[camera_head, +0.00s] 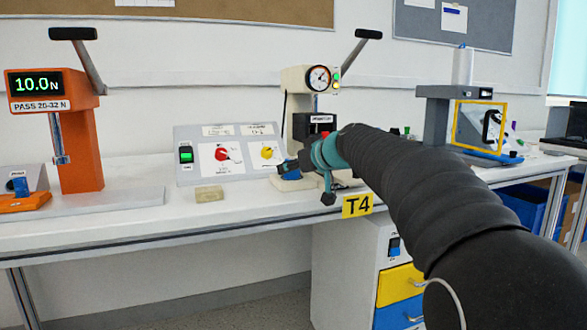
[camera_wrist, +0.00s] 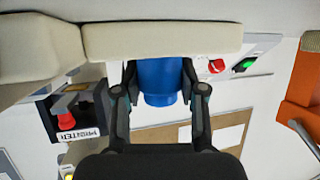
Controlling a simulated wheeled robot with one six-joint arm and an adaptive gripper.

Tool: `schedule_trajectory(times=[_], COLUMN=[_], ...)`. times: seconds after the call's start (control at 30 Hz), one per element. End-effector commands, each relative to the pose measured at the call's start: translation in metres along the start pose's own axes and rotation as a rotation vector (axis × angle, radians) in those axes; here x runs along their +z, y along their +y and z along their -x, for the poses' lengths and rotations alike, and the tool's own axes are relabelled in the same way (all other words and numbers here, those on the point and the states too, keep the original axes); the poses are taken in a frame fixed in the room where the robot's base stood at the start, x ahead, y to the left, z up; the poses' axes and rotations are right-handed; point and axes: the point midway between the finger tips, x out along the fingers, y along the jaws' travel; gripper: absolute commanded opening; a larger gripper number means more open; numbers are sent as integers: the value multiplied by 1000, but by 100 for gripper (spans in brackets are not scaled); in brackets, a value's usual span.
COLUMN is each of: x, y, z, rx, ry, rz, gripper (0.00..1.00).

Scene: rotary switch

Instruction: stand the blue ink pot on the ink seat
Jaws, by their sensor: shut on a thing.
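The blue ink pot (camera_wrist: 160,84) is between the two fingers of my gripper (camera_wrist: 160,76) in the wrist view, gripped from both sides. In the head view my gripper (camera_head: 300,166) is at the front of the cream press with the round gauge (camera_head: 296,80), above the bench. A small blue part of the pot (camera_head: 286,166) shows by the fingers. In the wrist view the pot meets the edge of a cream block (camera_wrist: 190,38); I cannot tell whether they touch. I cannot make out the ink seat.
A grey control box (camera_head: 194,170) with red and yellow knobs stands left of the press. A tan block (camera_head: 209,194) lies on the bench (camera_head: 140,215) in front of it. An orange press (camera_head: 82,140) stands farther left. A grey machine (camera_head: 437,115) stands on the right.

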Motion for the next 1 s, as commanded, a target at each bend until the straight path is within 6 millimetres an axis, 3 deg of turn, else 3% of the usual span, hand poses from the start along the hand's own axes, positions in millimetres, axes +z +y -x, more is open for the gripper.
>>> schedule_trajectory(times=[0.03,0.07,0.13,0.57,1.0], x=[2,1,1,-4,-2], y=[0,0,0,0,1], z=[-1,0,0,2,84], rx=[0,0,0,0,2], ry=[0,0,0,0,2], rz=[0,0,0,0,0], gripper=[4,48,66,66,66])
